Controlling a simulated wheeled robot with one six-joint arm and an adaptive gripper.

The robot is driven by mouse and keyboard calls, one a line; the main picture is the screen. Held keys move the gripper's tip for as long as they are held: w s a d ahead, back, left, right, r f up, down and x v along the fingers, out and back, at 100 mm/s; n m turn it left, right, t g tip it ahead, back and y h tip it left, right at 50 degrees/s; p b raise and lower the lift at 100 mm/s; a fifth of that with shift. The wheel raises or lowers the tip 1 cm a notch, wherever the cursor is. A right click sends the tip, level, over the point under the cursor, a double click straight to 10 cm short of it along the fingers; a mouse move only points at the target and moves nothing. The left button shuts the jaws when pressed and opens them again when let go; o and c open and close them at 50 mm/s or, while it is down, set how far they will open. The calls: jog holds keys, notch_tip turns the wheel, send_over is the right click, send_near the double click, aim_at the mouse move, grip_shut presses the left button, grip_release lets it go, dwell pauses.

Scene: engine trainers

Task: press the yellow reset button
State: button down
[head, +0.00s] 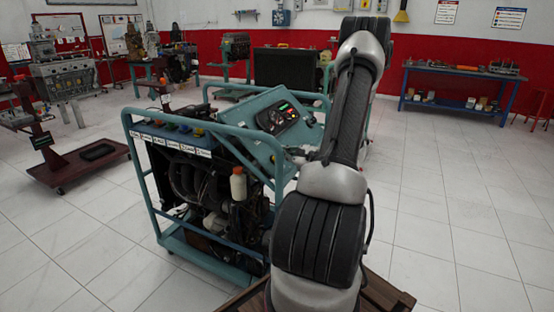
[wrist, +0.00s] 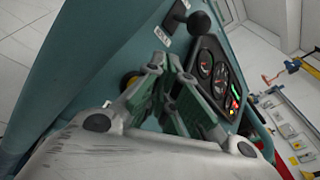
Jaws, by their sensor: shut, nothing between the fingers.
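The blue-green engine trainer (head: 215,195) stands in the middle of the head view, with a tilted panel on top. In the wrist view a small round part with a yellow edge (wrist: 129,77) sits on the panel (wrist: 100,65), partly hidden behind a finger of my gripper. I cannot tell for sure that it is the yellow reset button. My gripper (wrist: 172,82) is shut and empty, close over the panel beside the gauge cluster (wrist: 215,78). I cannot tell whether it touches. In the head view my gripper (head: 300,154) is small beside the panel's right part.
A black-knobbed lever (wrist: 201,22) stands up from the panel near my gripper, beside a small label. The trainer's tube frame (head: 280,180) surrounds the engine. Open floor lies to the right.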

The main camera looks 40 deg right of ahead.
jog(key=shift+r, duration=0.1)
jog(key=s+r, duration=0.1)
jog(key=s+d+r, duration=0.1)
jog(key=s+r, duration=0.1)
jog(key=shift+d+r, duration=0.15)
jog(key=shift+r, duration=0.15)
jog(key=shift+s, duration=0.1)
dwell(0.9)
